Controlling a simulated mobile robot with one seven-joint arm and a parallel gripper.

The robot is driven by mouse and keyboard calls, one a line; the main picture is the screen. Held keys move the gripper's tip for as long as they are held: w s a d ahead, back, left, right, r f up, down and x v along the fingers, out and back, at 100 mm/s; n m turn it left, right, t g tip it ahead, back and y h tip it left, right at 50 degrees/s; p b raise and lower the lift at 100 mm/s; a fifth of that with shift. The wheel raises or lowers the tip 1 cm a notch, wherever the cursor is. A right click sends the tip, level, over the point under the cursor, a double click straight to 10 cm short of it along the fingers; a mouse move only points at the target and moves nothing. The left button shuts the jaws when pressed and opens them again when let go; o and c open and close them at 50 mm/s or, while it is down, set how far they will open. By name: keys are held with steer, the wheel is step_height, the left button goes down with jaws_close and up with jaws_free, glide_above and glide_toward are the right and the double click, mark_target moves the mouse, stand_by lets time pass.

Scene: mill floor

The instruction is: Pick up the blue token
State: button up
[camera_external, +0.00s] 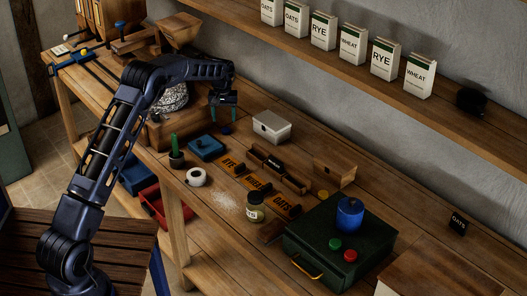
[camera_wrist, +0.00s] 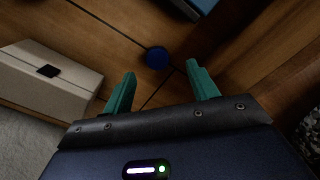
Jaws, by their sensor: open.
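The blue token (camera_wrist: 157,57) is a small round disc lying flat on the wooden bench top in the wrist view, close to a seam between boards. My gripper (camera_wrist: 160,72) is open, with its two teal fingers apart. The token appears between and slightly beyond the fingertips in that view, with nothing held. In the external view my gripper (camera_external: 223,114) points down above the bench, and the token (camera_external: 226,129) shows as a small blue spot just below the fingers. The exact height gap is hard to judge.
A pale latched box (camera_external: 271,127) stands right of the gripper; it also shows in the wrist view (camera_wrist: 40,82). A blue case (camera_external: 206,147) lies nearer the front. A wooden crate (camera_external: 178,133) with a foil-like bundle stands left. Labelled orange plates (camera_external: 258,184) lie farther right.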

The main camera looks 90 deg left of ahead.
mark_target(226, 129)
steer(key=shift+w+a+f, duration=0.15)
steer(key=shift+f, duration=1.3)
steer(key=shift+w+a+f, duration=0.1)
steer(key=shift+a+f, duration=0.05)
steer(key=shift+f, duration=1.3)
steer(key=shift+c, duration=0.2)
steer(key=c, duration=1)
